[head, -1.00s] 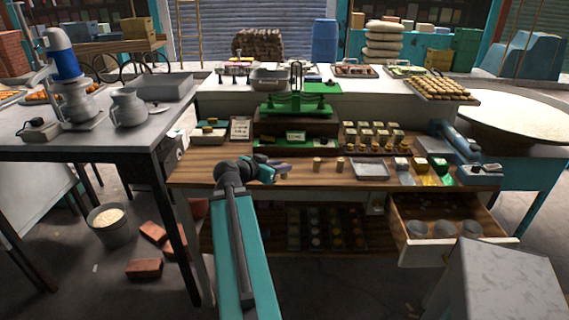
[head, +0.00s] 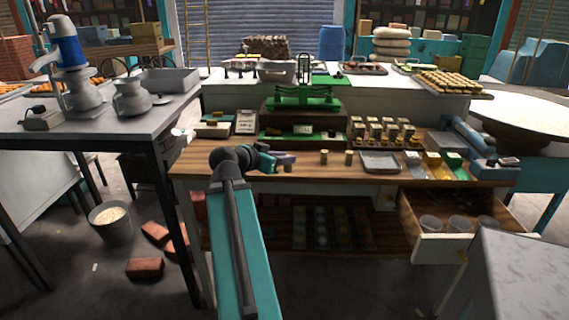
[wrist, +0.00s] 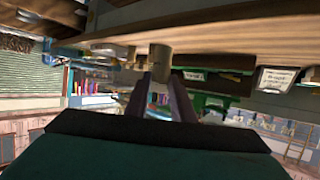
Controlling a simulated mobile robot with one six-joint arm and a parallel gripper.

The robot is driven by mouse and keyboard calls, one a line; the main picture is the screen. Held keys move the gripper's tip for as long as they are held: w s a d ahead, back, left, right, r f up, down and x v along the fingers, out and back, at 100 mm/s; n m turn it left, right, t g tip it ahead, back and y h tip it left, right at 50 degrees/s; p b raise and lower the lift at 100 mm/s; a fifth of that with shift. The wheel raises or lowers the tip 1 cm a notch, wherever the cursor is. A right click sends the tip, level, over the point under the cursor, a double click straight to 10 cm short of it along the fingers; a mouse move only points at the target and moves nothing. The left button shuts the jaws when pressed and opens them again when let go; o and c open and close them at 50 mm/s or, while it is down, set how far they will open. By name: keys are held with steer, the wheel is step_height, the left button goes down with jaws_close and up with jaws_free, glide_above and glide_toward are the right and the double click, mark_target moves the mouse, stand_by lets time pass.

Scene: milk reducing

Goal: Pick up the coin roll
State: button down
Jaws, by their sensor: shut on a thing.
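A small tan coin roll (head: 288,168) is at my gripper (head: 284,158) near the front of the wooden counter (head: 220,172). In the wrist view, which looks upside down, the coin roll (wrist: 160,62) sits between the tips of the two fingers (wrist: 163,82), and my gripper is shut on it. I cannot tell whether the roll still touches the counter. Two similar rolls stand upright on the counter to the right, one nearer (head: 323,157) and one farther (head: 348,158). The fingers partly hide the held roll's top in the head view.
A green balance scale (head: 303,95) stands behind on a dark box. A metal tray (head: 380,162) and coloured bins lie to the right. An open drawer (head: 440,247) juts out below at right. A grey table (head: 100,125) with metal pots is at left.

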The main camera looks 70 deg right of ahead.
steer(key=shift+s+a+f+b, duration=0.15)
steer(key=shift+a+b, duration=0.6)
steer(key=shift+b, duration=3)
steer(key=shift+a+b, duration=0.3)
steer(key=shift+b, duration=0.65)
steer(key=shift+s, duration=0.1)
